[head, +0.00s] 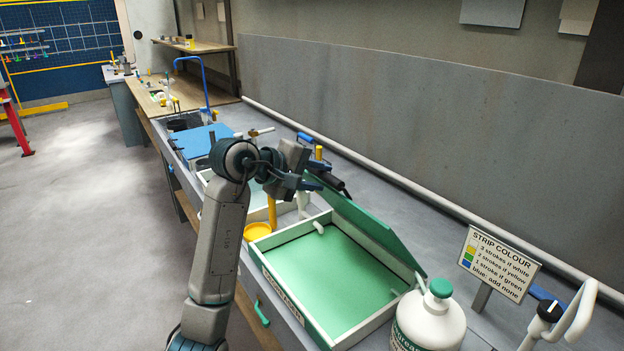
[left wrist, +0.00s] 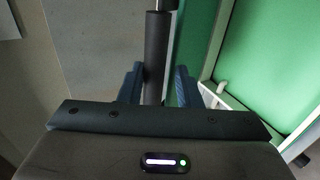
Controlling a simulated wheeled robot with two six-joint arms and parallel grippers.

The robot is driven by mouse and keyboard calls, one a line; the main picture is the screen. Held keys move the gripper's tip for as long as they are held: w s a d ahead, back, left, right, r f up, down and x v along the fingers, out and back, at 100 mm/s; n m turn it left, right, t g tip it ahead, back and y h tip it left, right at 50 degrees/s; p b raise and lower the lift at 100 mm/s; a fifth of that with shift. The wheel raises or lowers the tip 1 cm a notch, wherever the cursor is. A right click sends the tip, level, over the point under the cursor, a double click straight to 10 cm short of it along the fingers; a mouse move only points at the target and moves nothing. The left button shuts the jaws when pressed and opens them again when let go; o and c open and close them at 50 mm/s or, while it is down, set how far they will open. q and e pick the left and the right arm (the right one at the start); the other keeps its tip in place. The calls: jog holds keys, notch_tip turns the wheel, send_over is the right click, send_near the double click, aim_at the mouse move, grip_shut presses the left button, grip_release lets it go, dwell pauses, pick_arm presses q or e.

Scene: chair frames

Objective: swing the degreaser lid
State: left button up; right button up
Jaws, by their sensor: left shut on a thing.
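The degreaser bath (head: 366,331) is a pale tray with a lettered front and green contents, in the middle of the head view. Its green lid (head: 365,222) stands raised and tilted along the back edge. In the left wrist view the lid (left wrist: 194,40) shows as a green strip beside the bath's green inside (left wrist: 270,60). My left gripper (head: 312,184) is at the lid's far end. It is shut on a black bar-like handle (left wrist: 156,55), which lies between its blue fingers (left wrist: 157,88). The handle's join to the lid is hidden. My right gripper is not in view.
A white degreaser bottle (head: 428,318) with a green cap stands at the bath's right. A strip-colour sign (head: 498,262) stands behind it. A grey panel (head: 420,115) runs behind.

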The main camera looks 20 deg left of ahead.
pick_arm(q)
jog(key=shift+w+d+r, duration=0.15)
jog(key=shift+r, duration=0.05)
jog(key=shift+o, duration=0.3)
jog(key=w+d+r, duration=0.3)
jog(key=w, duration=0.1)
jog(key=shift+w+d+p, duration=0.3)
jog(key=shift+d+p, duration=0.05)
jog(key=shift+p, duration=0.1)
jog(key=shift+w+d+r, duration=0.15)
jog(key=shift+w, duration=0.1)
